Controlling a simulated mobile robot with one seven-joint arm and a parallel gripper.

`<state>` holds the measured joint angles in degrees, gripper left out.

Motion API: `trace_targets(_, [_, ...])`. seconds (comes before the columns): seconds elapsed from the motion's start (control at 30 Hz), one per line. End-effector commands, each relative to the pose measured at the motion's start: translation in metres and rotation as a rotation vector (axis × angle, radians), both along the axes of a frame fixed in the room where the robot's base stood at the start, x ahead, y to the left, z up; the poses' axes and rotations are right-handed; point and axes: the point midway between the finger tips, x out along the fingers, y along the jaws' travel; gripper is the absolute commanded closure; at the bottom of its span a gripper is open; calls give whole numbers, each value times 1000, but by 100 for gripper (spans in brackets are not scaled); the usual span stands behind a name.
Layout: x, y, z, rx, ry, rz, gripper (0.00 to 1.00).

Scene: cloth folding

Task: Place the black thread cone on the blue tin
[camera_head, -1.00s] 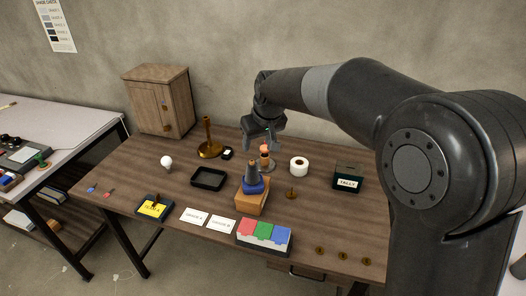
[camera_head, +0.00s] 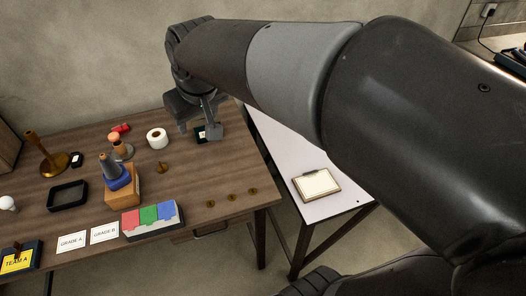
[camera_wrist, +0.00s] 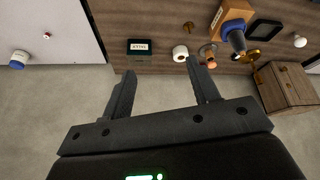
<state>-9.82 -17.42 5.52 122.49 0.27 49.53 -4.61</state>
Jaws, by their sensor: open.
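The wrist view also shows the dark cone (camera_wrist: 238,42) over the blue piece (camera_wrist: 231,27). A short blue-and-white cylinder (camera_wrist: 19,60) stands on the pale side table in the wrist view; I cannot tell which blue item is the tin.
The TALLY box (camera_wrist: 139,47) and a white roll (camera_head: 157,138) are near the back right of the wooden table. An orange-topped spool (camera_head: 117,145) stands behind the cone. A clipboard (camera_head: 317,185) lies on the pale side table (camera_head: 290,150).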

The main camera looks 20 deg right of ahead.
Motion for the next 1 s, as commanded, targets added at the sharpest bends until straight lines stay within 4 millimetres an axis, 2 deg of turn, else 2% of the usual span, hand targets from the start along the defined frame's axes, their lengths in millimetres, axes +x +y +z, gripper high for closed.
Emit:
trace_targets(0.03, [-17, -18, 1, 4, -10, -40, 45])
trace_targets(0.2, [-72, -65, -10, 24, -26, -172, 45])
trace_targets(0.3, [-100, -85, -20, 39, -32, -238, 45])
trace_targets(0.43, [-126, -101, -31, 56, -39, -298, 45])
trace_targets(0.6, [-141, -108, -39, 66, -43, -332, 45])
trace_targets(0.97, [-142, -109, -40, 67, -42, -334, 45])
trace_targets(1.0, [-142, -109, -40, 67, -42, -334, 42])
